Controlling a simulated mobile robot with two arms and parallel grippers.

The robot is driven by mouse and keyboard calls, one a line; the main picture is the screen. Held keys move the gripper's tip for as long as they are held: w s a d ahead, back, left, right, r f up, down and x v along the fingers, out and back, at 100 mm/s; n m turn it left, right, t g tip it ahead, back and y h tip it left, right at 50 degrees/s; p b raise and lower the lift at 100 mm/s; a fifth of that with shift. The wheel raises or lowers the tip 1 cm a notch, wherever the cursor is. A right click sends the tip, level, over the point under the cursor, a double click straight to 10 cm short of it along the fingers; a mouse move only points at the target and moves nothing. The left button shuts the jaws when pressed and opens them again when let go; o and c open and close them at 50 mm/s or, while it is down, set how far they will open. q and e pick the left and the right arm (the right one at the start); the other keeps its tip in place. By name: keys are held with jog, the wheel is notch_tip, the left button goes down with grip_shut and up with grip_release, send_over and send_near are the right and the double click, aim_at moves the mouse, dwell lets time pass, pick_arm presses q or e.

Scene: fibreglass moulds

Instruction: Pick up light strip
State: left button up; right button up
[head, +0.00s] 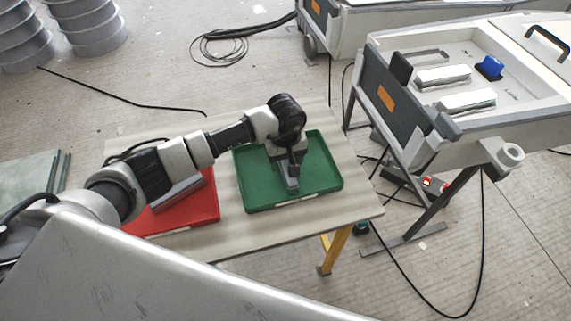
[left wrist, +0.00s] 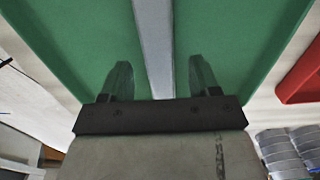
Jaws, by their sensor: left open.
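A grey light strip (left wrist: 155,40) lies in the green tray (head: 325,180), as the left wrist view shows. My left gripper (head: 293,184) points down into this tray. In the left wrist view its two dark fingers (left wrist: 160,78) stand apart, one on each side of the strip, with a gap to it on both sides. The gripper is open and holds nothing. In the head view the gripper hides much of the strip. Another grey strip (head: 180,194) lies in the red tray (head: 205,208), partly covered by my left arm. My right gripper is out of view.
The trays sit on a wooden table (head: 225,240) with yellow legs. At the right, a white bench (head: 400,55) holds two pale bars (head: 466,100) and a blue object (head: 491,67). Cables (head: 455,313) lie on the floor. Grey ribbed cylinders (head: 90,25) stand back left.

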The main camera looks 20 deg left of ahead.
pick_arm(q)
jog(key=shift+f, duration=0.55)
jog(key=c, duration=1)
jog(key=shift+c, duration=0.2)
jog(key=shift+r, duration=0.15)
